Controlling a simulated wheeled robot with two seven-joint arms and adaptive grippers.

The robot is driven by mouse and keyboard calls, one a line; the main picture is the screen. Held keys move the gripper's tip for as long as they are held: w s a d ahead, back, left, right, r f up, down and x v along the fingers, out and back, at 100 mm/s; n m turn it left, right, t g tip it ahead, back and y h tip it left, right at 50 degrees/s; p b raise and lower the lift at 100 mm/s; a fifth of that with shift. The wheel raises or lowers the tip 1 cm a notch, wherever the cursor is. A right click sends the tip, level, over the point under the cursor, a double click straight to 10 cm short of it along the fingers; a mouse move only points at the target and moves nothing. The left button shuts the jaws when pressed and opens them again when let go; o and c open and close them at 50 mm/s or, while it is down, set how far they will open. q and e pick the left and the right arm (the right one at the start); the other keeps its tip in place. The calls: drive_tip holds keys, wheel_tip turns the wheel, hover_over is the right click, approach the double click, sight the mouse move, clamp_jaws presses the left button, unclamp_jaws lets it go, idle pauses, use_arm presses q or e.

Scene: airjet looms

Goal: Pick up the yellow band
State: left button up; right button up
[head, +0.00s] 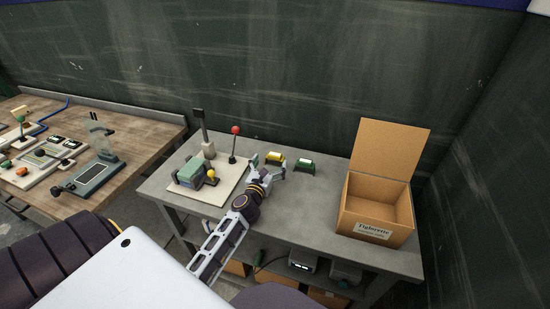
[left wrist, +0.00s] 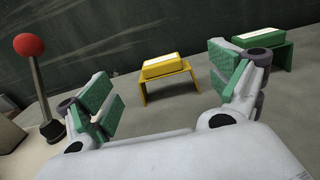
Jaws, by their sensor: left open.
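The yellow band (left wrist: 168,72) is a small yellow bridge-shaped piece with a pale top. In the left wrist view it stands on the grey table, ahead of and between my open fingers, apart from them. In the head view the yellow band (head: 276,158) sits just beyond my left gripper (head: 264,166), partly hidden by it. My left gripper also shows in the left wrist view (left wrist: 165,100), with green pads, open and empty. A similar green band (head: 304,165) stands to the right of the yellow one; it also shows in the left wrist view (left wrist: 265,42). My right gripper is not seen.
A red-knobbed lever (head: 235,132) stands close left of my gripper, on a pale plate (head: 222,190) with a green device (head: 192,171). An open cardboard box (head: 375,208) stands at the table's right. Bare grey table (head: 310,205) lies between. The dark wall is behind.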

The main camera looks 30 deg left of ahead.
sight(274, 157)
use_arm(q)
drive_tip(key=shift+w, duration=0.1)
drive_tip(key=shift+w+a+r, duration=0.1)
drive_tip(key=shift+w, duration=0.3)
drive_tip(key=shift+w+a, duration=0.1)
drive_tip(key=shift+w, duration=0.6)
drive_tip(key=shift+x, duration=1.4)
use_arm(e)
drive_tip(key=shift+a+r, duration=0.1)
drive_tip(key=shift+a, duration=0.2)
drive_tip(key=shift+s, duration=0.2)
